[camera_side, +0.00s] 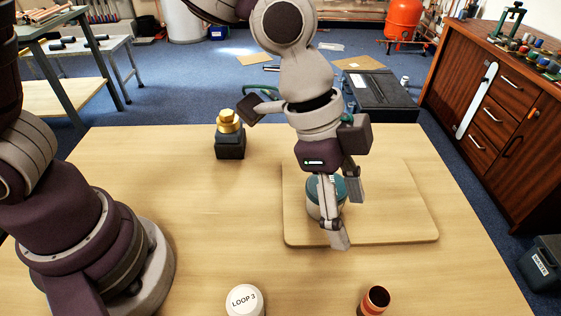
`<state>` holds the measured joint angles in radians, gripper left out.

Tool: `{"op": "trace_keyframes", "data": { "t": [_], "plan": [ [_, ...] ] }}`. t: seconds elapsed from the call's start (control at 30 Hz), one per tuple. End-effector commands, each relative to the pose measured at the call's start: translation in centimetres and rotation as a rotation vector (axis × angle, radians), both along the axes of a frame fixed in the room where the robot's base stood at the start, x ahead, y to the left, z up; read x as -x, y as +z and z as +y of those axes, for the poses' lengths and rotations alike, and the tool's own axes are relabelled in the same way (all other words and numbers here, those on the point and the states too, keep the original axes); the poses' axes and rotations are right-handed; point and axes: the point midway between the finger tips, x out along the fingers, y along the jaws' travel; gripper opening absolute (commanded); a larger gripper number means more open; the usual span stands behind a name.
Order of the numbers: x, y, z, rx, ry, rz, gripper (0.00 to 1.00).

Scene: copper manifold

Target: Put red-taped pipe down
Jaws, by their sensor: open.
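A short copper-coloured pipe piece (375,299) with a dark open top and an orange-red body stands upright at the front edge of the picture. Its lower part is cut off, and I cannot tell for certain whether it is the red-taped pipe. My gripper (348,216) points down over the wooden board (400,220), with its fingers apart and nothing visible between them. It is behind the copper piece and apart from it. A pale container with a teal lid (314,196) stands on the board, partly hidden behind the near finger; I cannot tell whether they touch.
A white round-topped piece marked LOOP 3 (243,300) stands at the front edge. A brass fitting on a dark block (229,145) stands at the back left of the table (200,215). The table between them is clear. A wooden cabinet (500,110) is at the right.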

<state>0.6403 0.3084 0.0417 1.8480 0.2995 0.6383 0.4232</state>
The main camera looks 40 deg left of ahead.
Motion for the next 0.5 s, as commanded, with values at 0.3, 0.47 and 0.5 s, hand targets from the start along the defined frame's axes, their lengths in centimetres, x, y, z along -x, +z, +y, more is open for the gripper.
{"op": "trace_keyframes", "data": {
  "t": [0.3,0.47,0.5],
  "plan": [
    [2.3,6.4,17.6,0.038,0.922,-0.062,0.55],
    [5.0,6.2,21.4,0.061,1.199,-0.076,0.55],
    [5.4,6.2,21.8,0.065,1.229,-0.078,0.55]
  ]
}}
